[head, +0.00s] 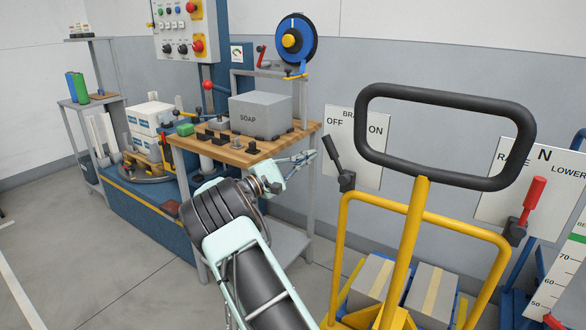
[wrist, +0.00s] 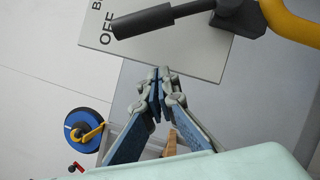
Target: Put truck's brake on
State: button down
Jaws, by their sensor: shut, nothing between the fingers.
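The brake lever (head: 333,152) has a black grip and stands on a dark pivot in front of a white plate (head: 370,165) marked BRAKE, OFF and ON. The lever leans left, towards OFF. In the wrist view the lever (wrist: 145,20) lies across the top, beside the word OFF. My gripper (head: 312,155) is just left of the lever in the head view, shut and empty. In the wrist view my gripper's fingertips (wrist: 160,72) meet below the lever, with a visible gap between them and it. The truck's yellow frame (head: 410,240) stands to the right.
The truck's black handle loop (head: 365,120) rises right of the brake lever. A red lever (head: 532,200) stands by a plate (head: 500,190) marked N and LOWER. A wooden bench (head: 235,155) with a grey SOAP box (head: 262,115) is behind my arm. Boxes (head: 372,278) lie on the truck.

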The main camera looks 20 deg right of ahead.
aim_at(335, 157)
jog(key=shift+s+d+r, duration=0.35)
jog(key=shift+s+r, duration=0.15)
jog(key=shift+s, duration=0.3)
jog(key=shift+s+d+r, duration=0.3)
jog(key=shift+s+r, duration=0.2)
jog(key=shift+s, duration=0.3)
jog(key=shift+b, duration=0.3)
